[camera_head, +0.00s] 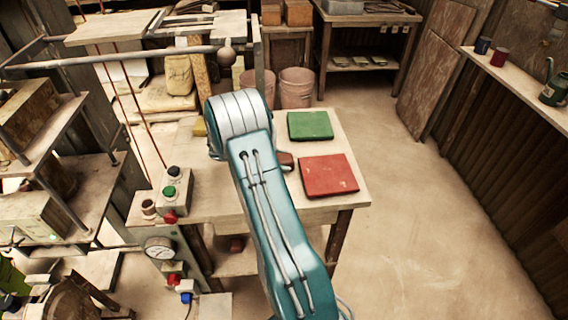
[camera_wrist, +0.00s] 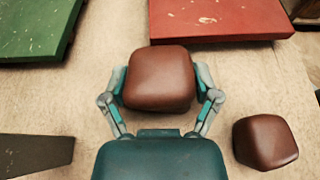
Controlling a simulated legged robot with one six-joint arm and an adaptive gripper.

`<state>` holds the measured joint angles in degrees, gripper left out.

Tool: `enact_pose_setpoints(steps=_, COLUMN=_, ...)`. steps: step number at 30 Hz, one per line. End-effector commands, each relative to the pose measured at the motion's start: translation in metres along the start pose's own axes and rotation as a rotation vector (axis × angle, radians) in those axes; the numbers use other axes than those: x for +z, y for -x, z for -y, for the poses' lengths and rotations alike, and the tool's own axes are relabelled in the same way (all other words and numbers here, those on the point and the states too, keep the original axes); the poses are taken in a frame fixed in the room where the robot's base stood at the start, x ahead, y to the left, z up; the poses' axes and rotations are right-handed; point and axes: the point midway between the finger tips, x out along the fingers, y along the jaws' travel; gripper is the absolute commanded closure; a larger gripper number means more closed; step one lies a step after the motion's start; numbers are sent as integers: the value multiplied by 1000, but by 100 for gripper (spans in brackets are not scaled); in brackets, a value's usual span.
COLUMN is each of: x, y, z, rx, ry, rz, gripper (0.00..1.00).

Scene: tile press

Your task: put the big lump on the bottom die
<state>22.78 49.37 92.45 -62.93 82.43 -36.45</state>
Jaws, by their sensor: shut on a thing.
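A reddish-brown rounded lump (camera_wrist: 160,78) sits between the two fingers of my gripper (camera_wrist: 161,92) in the wrist view. The fingers are shut on its left and right sides. It looks bigger than a second brown lump (camera_wrist: 264,142) that lies loose on the table to the right. In the head view the held lump (camera_head: 286,159) shows just right of my arm, beside the red slab. I cannot tell whether it rests on the table or hangs just above it. My arm hides much of the table's middle. I cannot make out the bottom die for sure.
A green slab (camera_head: 310,125) and a red slab (camera_head: 328,175) lie on the wooden table (camera_head: 228,206). A control box with buttons (camera_head: 172,192) stands at its left edge. A frame with a bar (camera_head: 130,59) and red rods stands at the left. Floor at right is clear.

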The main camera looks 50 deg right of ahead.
Motion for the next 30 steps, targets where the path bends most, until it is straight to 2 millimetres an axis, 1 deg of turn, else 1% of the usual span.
enact_pose_setpoints(steps=5, x=1, y=0, z=1, rx=-2, ry=1, rz=-1, gripper=82)
enact_pose_setpoints(steps=8, x=6, y=2, z=0, rx=-1, ry=0, rz=-1, gripper=82)
enact_pose_setpoints(steps=11, x=17, y=7, z=0, rx=-1, ry=-3, rz=-1, gripper=82)
enact_pose_setpoints(steps=14, x=33, y=14, z=2, rx=-1, ry=-3, rz=-1, gripper=82)
enact_pose_setpoints(steps=17, x=48, y=20, z=17, rx=0, ry=-2, rz=-2, gripper=82)
enact_pose_setpoints(steps=23, x=85, y=36, z=50, rx=2, ry=-3, rz=-1, gripper=82)
enact_pose_setpoints(steps=24, x=89, y=38, z=60, rx=1, ry=-1, rz=-1, gripper=82)
enact_pose_setpoints(steps=27, x=98, y=41, z=84, rx=0, ry=1, rz=-1, gripper=82)
enact_pose_setpoints(steps=30, x=106, y=45, z=105, rx=1, ry=0, rz=-1, gripper=82)
